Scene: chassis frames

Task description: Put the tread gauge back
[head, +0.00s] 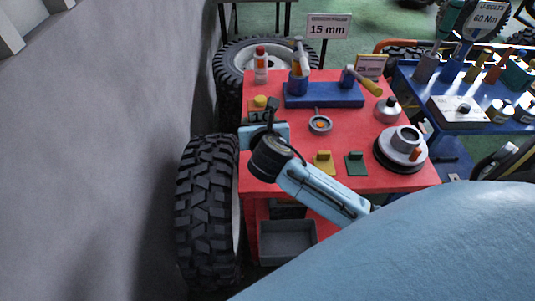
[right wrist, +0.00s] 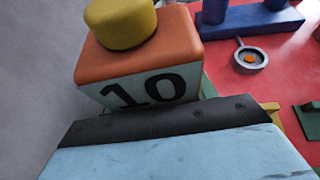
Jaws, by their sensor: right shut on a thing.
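A block marked "10" with an orange top and a yellow knob, which I take as the tread gauge (head: 259,116), is at the left end of the red table (head: 285,137). In the right wrist view the block (right wrist: 150,75) fills the space just beyond my dark gripper edge. My right gripper (head: 268,112) is shut on this block; the fingertips are mostly hidden. I cannot tell whether the block touches the table. A bit of green shows low behind it. My left gripper is not in view.
On the table are a blue rack (head: 324,96), a grey round dial (head: 320,124), yellow (head: 323,164) and green (head: 356,164) plates, and a round grey device (head: 401,150). A tyre (head: 208,205) stands left of the table, near a grey wall. The table's front middle is partly clear.

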